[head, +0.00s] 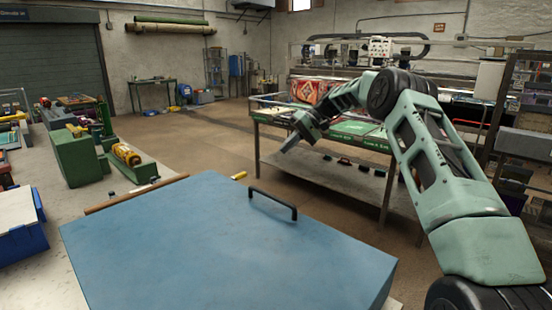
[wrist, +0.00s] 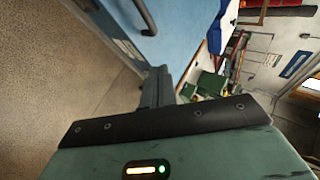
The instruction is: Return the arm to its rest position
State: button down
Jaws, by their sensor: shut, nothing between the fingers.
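My arm is pale green and rises from the lower right of the head view, bends at a dark joint near the top, and reaches down to the left. My gripper (head: 286,148) is at its end, in the air in front of the table at the back, above and beyond the blue lid (head: 190,235). In the wrist view the fingers (wrist: 158,78) are shut together with nothing between them. The blue lid also shows there behind the fingers (wrist: 185,35).
The lid carries a black handle (head: 273,203). A metal table (head: 385,205) with rugs stands behind the arm, its shelf holding small dark items. A left bench (head: 65,225) carries a green machine (head: 78,158) and a blue bin (head: 20,232). Open floor (head: 200,155) lies beyond the lid.

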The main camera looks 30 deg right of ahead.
jog(key=shift+v, duration=0.9)
jog(key=s+a+r+n+g+h, duration=0.1)
jog(key=s+a, duration=0.1)
jog(key=a, duration=0.7)
jog(key=s+a+n+g+h, duration=0.1)
jog(key=s+a, duration=0.1)
jog(key=a, duration=0.7)
jog(key=s+a+n+g+h, duration=0.2)
jog(key=s+a, duration=0.9)
jog(key=a, duration=0.3)
jog(key=s+a+f+n+h, duration=0.1)
jog(key=s+a+f+h, duration=0.15)
jog(key=s, duration=0.55)
jog(key=s+a+f+n+h, duration=0.1)
jog(key=s+a, duration=0.3)
jog(key=s, duration=0.4)
jog(key=s+d+f+n+t+h, duration=0.1)
jog(key=s, duration=0.6)
jog(key=s+d+f+n, duration=0.1)
jog(key=s+d+f, duration=0.1)
jog(key=s, duration=0.5)
jog(key=shift+s+d+f+n+t+h, duration=0.25)
jog(key=shift+s+f+n+t+h, duration=0.05)
jog(key=shift+f+n+t+h, duration=0.1)
jog(key=shift+s, duration=0.1)
